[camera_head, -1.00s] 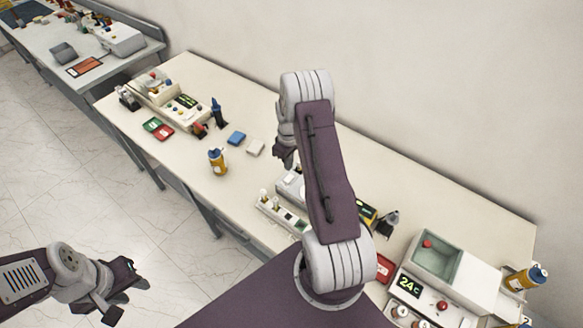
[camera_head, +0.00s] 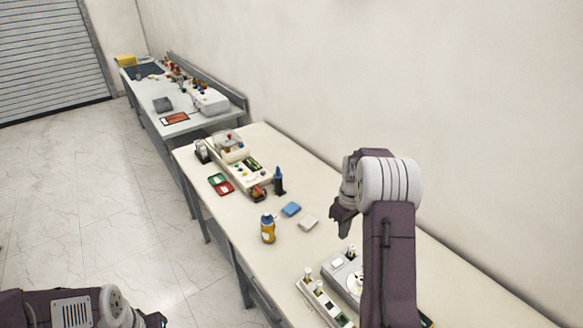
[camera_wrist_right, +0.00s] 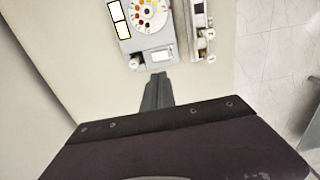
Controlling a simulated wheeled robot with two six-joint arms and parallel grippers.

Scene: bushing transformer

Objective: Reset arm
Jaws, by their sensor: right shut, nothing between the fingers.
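My right arm rises from the lower right of the head view and bends over the cream workbench (camera_head: 235,222). Its gripper (camera_head: 345,222) hangs above the bench, shut and empty. In the right wrist view the closed fingers (camera_wrist_right: 157,82) point at a grey device with a round dial (camera_wrist_right: 150,18), with nothing between them. My left arm shows at the bottom left of the head view. Only a dark bit of its gripper (camera_head: 155,319) shows at the lower edge, so its jaws cannot be judged.
The grey device (camera_head: 345,277) and a white socket strip (camera_head: 318,297) lie below the right gripper. A second bench (camera_head: 180,128) is farther back. Open floor lies left.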

